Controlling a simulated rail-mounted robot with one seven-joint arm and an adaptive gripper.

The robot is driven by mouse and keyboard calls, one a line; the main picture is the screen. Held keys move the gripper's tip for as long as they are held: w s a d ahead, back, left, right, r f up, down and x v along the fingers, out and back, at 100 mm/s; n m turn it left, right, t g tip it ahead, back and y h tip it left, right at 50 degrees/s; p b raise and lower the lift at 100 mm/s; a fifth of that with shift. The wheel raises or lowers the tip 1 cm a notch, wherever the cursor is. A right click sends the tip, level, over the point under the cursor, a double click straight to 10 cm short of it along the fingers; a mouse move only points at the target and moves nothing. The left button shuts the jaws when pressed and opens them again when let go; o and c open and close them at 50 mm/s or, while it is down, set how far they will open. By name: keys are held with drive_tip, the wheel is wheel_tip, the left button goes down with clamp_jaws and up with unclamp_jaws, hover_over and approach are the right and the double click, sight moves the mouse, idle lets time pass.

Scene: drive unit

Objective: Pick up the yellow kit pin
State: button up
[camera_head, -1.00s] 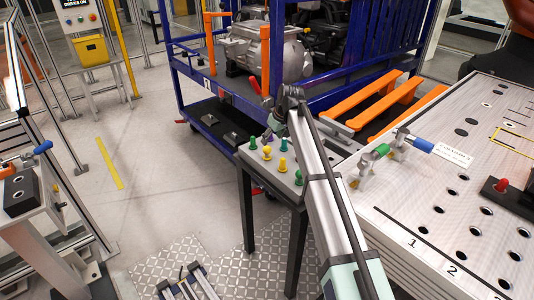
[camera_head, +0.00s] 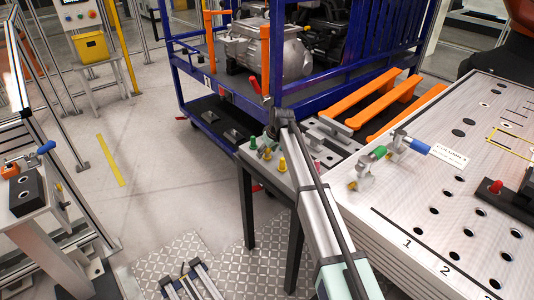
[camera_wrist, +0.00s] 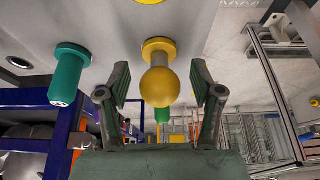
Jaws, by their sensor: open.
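A yellow kit pin (camera_wrist: 159,86) with a round head sits between the two spread fingers of my gripper (camera_wrist: 158,80) in the wrist view. The fingers stand apart on either side of its head, with no visible contact. In the camera_head view my gripper (camera_head: 272,131) is over the back left part of the small pin table (camera_head: 299,178) and hides part of it. Another yellow pin (camera_head: 282,164) stands there, nearer the front. A green pin (camera_head: 253,143) stands at the left edge. The wrist view shows a green pin (camera_wrist: 68,74) to the left.
The blue cart (camera_head: 325,97) with a grey motor housing (camera_head: 243,45) stands close behind the pin table. A large perforated worktable (camera_head: 450,215) with green and blue handled clamps lies to the right. The floor (camera_head: 165,165) to the left is open.

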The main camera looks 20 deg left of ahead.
clamp_jaws()
drive_tip(key=shift+r, duration=0.1)
